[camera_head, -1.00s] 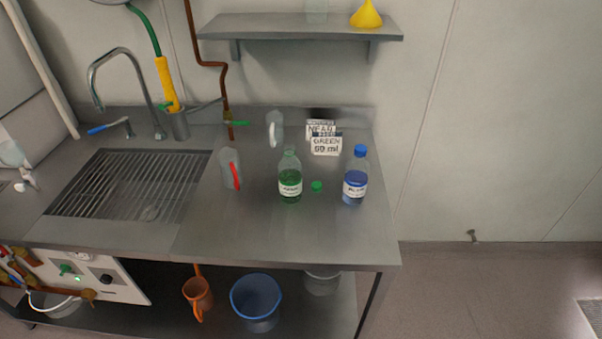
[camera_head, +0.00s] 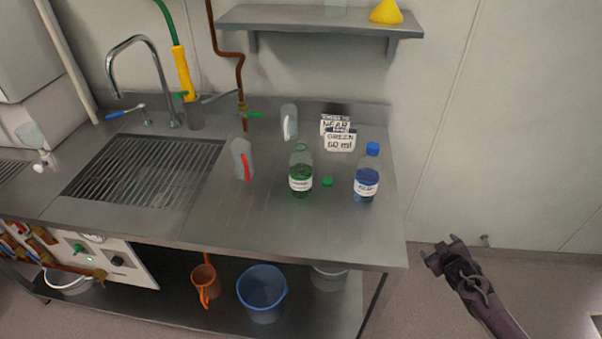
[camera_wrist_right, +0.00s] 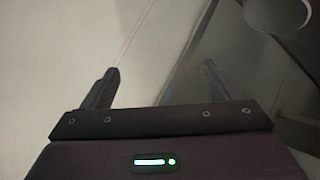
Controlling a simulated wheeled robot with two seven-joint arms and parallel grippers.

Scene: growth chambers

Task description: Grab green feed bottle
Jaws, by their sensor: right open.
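The green feed bottle (camera_head: 300,172) stands upright and uncapped on the steel counter. It is clear, with green liquid and a white label. A small green cap (camera_head: 327,182) lies just to its right. My right gripper (camera_head: 441,256) is in the head view, right of the counter and apart from it. It is open and empty, well away from the bottle. In the right wrist view its fingers (camera_wrist_right: 158,85) are spread with nothing between them. My left gripper is out of view.
A blue-capped bottle of blue liquid (camera_head: 366,174) stands right of the green one. A jug with a red handle (camera_head: 242,158) stands to the left, another jug (camera_head: 289,122) behind. Sign cards (camera_head: 339,140) stand at the back. A shelf (camera_head: 320,22) hangs above.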

